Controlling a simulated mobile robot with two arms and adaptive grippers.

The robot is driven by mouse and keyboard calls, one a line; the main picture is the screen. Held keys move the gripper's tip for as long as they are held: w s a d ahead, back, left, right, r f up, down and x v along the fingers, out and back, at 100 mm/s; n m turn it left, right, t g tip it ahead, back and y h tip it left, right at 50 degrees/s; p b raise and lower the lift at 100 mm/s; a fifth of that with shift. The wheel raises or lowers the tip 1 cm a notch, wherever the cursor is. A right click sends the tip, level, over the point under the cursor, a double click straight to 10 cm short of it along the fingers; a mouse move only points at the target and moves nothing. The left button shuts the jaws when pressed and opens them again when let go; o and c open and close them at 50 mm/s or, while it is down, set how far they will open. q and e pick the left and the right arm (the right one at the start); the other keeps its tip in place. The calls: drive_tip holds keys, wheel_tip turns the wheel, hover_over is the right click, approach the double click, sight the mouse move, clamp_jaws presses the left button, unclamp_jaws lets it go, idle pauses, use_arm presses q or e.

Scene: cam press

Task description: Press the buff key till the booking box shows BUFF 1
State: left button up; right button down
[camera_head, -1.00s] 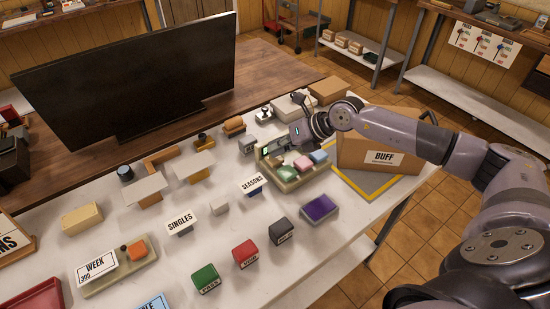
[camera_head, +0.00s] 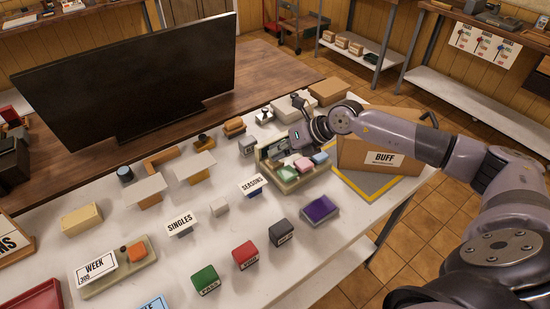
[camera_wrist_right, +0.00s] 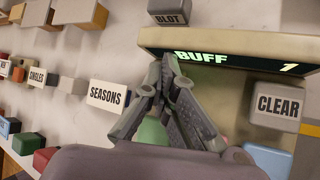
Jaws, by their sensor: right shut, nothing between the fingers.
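The booking box (camera_head: 290,184) stands on the white table, with green, pink and blue keys showing in the head view. In the right wrist view its display (camera_wrist_right: 230,60) reads BUFF 1. My right gripper (camera_wrist_right: 168,72) is shut and empty, its fingertips over the box just below the display. A green key (camera_wrist_right: 153,131) shows partly behind the fingers, and a grey CLEAR key (camera_wrist_right: 277,104) is at the right. The buff key cannot be made out; the gripper hides part of the box. Whether the fingertips touch anything is unclear. My left gripper is out of view.
A cardboard box labelled BUFF (camera_head: 375,157) stands right of the booking box, close to my right arm. A purple pad (camera_head: 320,209) and several coloured stamps lie in front. A SEASONS sign (camera_head: 252,184) is at the left. A large dark screen (camera_head: 130,75) stands behind.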

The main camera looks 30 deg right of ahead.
drive_tip(key=shift+w+r+p, duration=0.4)
drive_tip(key=shift+r+p, duration=0.15)
drive_tip(key=shift+r, duration=0.6)
drive_tip(key=shift+w+f, duration=0.1)
drive_tip(key=shift+w, duration=0.05)
wheel_tip(320, 180, up, 5)
drive_tip(key=p, duration=0.3)
drive_tip(key=shift+f, duration=0.1)
